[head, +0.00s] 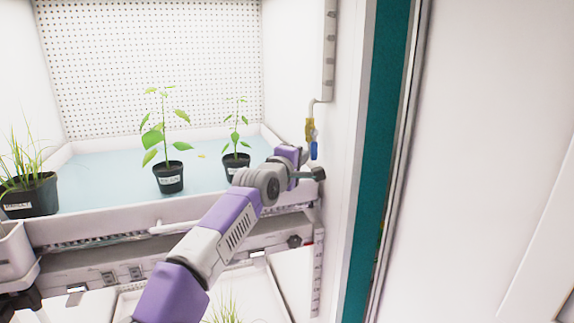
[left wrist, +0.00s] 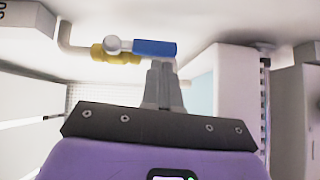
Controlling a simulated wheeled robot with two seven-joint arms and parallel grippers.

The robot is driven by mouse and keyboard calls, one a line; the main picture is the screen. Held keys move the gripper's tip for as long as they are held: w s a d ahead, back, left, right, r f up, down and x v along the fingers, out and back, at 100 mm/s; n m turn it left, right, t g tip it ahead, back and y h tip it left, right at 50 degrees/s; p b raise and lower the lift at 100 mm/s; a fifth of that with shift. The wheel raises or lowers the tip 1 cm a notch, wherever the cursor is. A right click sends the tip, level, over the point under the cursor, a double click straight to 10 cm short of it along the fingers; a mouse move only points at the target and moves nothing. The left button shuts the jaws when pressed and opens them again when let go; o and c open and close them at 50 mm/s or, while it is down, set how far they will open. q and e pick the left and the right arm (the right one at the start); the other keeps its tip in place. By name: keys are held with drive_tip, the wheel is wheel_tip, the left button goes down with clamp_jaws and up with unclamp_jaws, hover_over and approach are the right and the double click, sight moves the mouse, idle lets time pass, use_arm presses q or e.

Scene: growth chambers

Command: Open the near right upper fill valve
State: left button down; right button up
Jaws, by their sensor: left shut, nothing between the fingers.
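The upper fill valve has a brass body (head: 309,130) and a blue lever (head: 314,150) on the right inner wall of the upper chamber. The lever hangs down from the body. In the left wrist view the brass body (left wrist: 116,53) lies at the end of a pale pipe, and the blue lever (left wrist: 156,48) points right, in line with it. My left gripper (left wrist: 162,68) is shut and empty, its fingertips close to the lever; I cannot tell whether they touch. In the head view this gripper (head: 318,173) is just below the lever, its fingers hard to make out. My right gripper is not in view.
Potted plants (head: 168,178) stand in the pale blue tray (head: 110,168) left of my arm. A teal door edge (head: 380,140) and white panel (head: 480,150) bound the right. A lower shelf (head: 125,300) lies below. A pale pipe (head: 329,60) runs up the wall.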

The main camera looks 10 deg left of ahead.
use_arm(q)
drive_tip(key=a+f+b+v, duration=0.1)
drive_tip(key=a+v, duration=0.1)
drive_tip(key=v, duration=1)
drive_tip(key=shift+a+r, duration=0.25)
